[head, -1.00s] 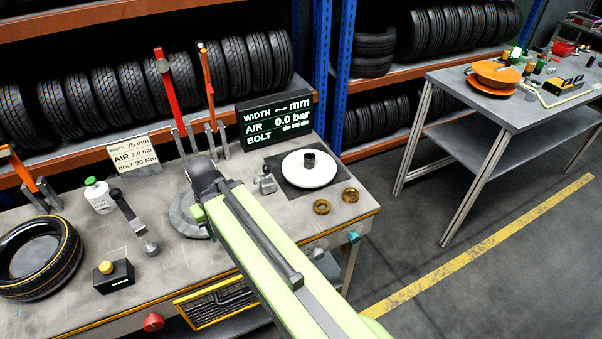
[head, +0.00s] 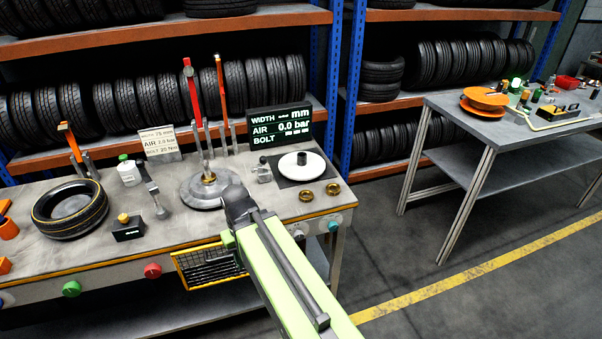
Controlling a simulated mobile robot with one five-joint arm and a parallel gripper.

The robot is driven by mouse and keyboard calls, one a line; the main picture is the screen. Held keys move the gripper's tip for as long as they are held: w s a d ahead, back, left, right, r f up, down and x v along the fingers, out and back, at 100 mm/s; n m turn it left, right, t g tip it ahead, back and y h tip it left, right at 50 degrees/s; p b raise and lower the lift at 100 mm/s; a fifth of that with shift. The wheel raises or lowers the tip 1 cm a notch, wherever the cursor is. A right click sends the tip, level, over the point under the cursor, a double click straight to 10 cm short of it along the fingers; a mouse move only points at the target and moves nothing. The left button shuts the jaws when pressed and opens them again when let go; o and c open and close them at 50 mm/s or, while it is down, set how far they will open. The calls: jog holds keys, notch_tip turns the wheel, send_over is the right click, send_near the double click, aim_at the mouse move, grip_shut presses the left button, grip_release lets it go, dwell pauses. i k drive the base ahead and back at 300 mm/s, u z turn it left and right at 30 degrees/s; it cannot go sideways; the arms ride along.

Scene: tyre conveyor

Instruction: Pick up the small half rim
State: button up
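Two orange discs lie one on the other on the right-hand table: a smaller upper disc (head: 487,97) and a wider lower disc (head: 482,107). They look like rim halves, but I cannot tell for certain which is the small half rim. My green arm reaches up from the bottom middle. The dark end of my arm, with my gripper (head: 239,205), is at the front of the left bench, far left of the orange discs. The fingers are hidden, so I cannot see whether they are open or hold anything.
The left bench (head: 120,248) carries a tyre (head: 70,208), a round grey stand (head: 203,193), a white disc (head: 301,166), two brass rings (head: 306,195) and a display (head: 279,129). The right table (head: 450,104) holds several small items. Open floor lies between them.

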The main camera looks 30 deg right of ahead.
aim_at(302, 166)
jog(key=z, duration=0.3)
jog(key=i, duration=1)
jog(key=u, duration=0.05)
